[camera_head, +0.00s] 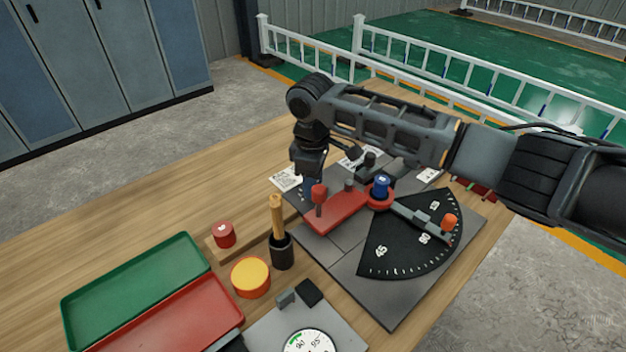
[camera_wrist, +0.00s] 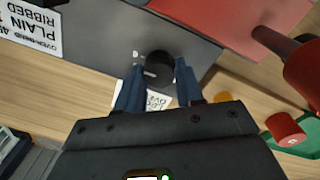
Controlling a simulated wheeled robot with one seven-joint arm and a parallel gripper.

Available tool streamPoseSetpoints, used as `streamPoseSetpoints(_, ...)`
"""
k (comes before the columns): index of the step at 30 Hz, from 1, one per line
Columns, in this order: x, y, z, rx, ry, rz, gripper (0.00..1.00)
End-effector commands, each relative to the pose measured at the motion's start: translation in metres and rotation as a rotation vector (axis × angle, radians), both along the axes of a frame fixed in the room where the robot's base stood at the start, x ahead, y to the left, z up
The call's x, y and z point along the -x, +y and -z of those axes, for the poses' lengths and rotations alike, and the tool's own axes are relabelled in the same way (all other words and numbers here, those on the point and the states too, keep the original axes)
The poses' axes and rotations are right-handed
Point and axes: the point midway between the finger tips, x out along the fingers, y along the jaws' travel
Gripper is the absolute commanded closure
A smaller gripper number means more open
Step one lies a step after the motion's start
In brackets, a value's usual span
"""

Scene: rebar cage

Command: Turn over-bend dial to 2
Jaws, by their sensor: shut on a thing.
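The over-bend dial is a black round knob (camera_wrist: 160,68) with a pale pointer line on its left side in the wrist view. It stands at the edge of the grey bender plate (camera_wrist: 110,45). My gripper (camera_wrist: 159,76) has its two blue fingers on either side of the knob, shut on it. In the head view my gripper (camera_head: 310,188) points down at the plate's far left corner, and the dial is hidden there. A number mark by the knob is too small to read. A white card (camera_wrist: 30,28) reads over-bend, plain and ribbed.
A red plate (camera_head: 340,212) with a red-topped handle (camera_head: 319,193) stands close to my gripper. The black angle scale (camera_head: 400,250) lies right of it. Green (camera_head: 130,285) and red (camera_head: 195,315) trays, a yellow-topped tin (camera_head: 250,277) and a black holder (camera_head: 281,252) stand nearer left.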

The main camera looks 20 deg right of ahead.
Motion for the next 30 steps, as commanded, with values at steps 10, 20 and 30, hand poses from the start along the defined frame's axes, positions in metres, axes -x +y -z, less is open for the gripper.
streamPoseSetpoints(10, 0.0, 0.0003, -0.0003, 0.0, 0.0, -0.016, 0.94)
streamPoseSetpoints(20, 0.0007, 0.0006, -0.0002, -0.002, 0.001, -0.183, 0.94)
streamPoseSetpoints(30, 0.0006, 0.0005, -0.0004, -0.003, -0.001, -0.498, 0.94)
